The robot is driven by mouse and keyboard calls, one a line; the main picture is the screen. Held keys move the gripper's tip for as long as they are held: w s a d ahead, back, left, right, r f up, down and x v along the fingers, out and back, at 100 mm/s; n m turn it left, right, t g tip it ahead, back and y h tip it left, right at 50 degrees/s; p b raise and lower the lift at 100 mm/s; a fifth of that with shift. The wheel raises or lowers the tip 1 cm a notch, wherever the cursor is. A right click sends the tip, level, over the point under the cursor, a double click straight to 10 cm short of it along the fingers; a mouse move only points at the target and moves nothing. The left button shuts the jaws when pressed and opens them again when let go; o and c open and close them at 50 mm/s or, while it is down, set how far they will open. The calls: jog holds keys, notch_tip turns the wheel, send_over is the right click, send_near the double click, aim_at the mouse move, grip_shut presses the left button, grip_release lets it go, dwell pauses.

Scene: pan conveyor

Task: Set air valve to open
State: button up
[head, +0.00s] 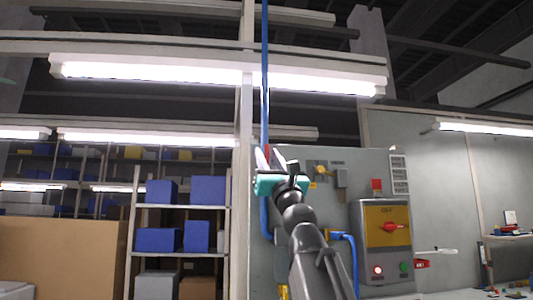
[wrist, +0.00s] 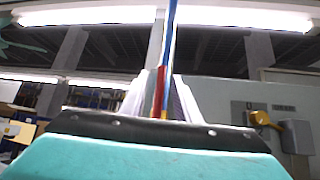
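My gripper (head: 269,153), with a teal body, is raised in front of the left edge of a grey panel (head: 360,163). It also shows in the wrist view (wrist: 160,80), its two pale fingers apart and pointing up and away. A blue pipe (head: 265,80) comes down from above behind the gripper. In the wrist view a narrow red part (wrist: 158,90) with a yellow edge shows between the fingers, along the blue pipe (wrist: 171,35); I cannot tell whether this is the air valve's handle, and I see no contact. A yellow fitting (head: 322,170) sits on the panel, right of my gripper.
A control box (head: 366,238) with a red rotary switch on yellow, and red and green buttons, is at the right. A blue hose (head: 349,250) bends below the panel's middle. Shelves with blue bins (head: 208,190) and a brown board (head: 60,257) stand left.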

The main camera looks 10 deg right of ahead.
jog(key=v, duration=0.8)
jog(key=shift+d, duration=0.1)
dwell(0.4)
jog(key=shift+s, duration=0.1)
dwell(0.3)
